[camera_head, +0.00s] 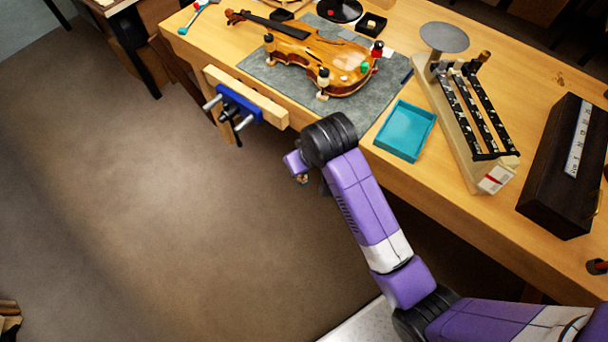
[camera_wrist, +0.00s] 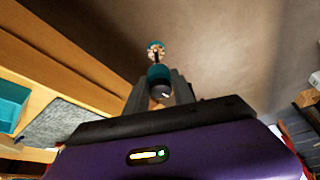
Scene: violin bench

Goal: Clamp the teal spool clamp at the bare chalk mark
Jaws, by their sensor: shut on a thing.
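The teal spool clamp (camera_wrist: 158,74) is held between the fingers of my gripper (camera_wrist: 160,88), shut on it, in the wrist view. In the head view my gripper is mostly hidden behind my purple and black wrist, over the floor in front of the bench; a small wooden end of the clamp (camera_head: 302,179) shows below it. The violin (camera_head: 315,56) lies on a grey mat (camera_head: 258,78). Several spool clamps stand at its edge, including a black-topped one (camera_head: 323,78) and a red and black one (camera_head: 377,49). I cannot clearly make out the bare chalk mark.
A blue vise (camera_head: 238,103) with wooden jaws juts from the bench front, left of my wrist. A teal tray (camera_head: 406,130) lies at the front edge, also in the wrist view (camera_wrist: 12,102). A scale-like stand (camera_head: 455,110) and a dark box (camera_head: 562,180) are at right.

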